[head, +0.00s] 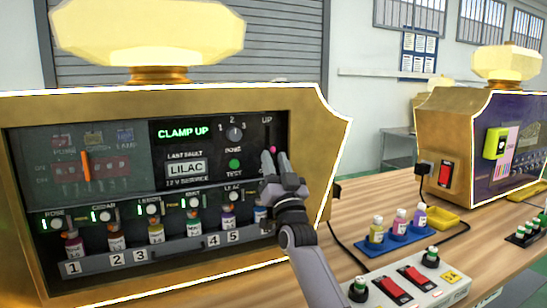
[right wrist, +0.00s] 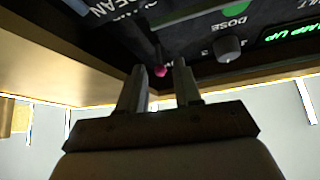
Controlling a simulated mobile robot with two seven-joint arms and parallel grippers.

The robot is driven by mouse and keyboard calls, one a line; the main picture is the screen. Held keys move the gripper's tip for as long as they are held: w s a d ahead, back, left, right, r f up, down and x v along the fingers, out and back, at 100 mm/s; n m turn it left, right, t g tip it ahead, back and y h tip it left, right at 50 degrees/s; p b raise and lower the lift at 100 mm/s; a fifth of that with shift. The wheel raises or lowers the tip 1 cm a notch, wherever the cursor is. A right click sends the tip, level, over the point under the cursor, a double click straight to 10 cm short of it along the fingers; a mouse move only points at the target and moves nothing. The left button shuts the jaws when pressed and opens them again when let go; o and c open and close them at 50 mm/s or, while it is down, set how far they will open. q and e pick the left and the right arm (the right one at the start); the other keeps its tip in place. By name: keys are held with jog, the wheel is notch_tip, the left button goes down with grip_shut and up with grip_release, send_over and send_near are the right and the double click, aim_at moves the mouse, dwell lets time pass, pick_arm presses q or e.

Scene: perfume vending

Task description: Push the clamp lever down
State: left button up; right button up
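The clamp lever shows as a small pink knob (head: 272,149) on the machine's dark front panel, below the "UP" mark; most of the lever is hidden by my gripper. In the right wrist view the pink knob (right wrist: 161,71) appears between my two fingertips. The green display (head: 183,132) reads "CLAMP UP". My right gripper (head: 275,158) is at the panel, its fingers apart with a gap between them. I cannot tell whether the fingers touch the knob. My left gripper is not in view.
The gold machine (head: 335,130) has a dose dial (head: 234,134), a green test button (head: 234,164) and several bottles in a numbered rack. To the right, a blue tray (head: 405,236) holds bottles near a white box with red switches (head: 390,286). A second gold machine (head: 440,125) stands beyond.

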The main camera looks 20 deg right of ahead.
jog(key=shift+v, duration=2.55)
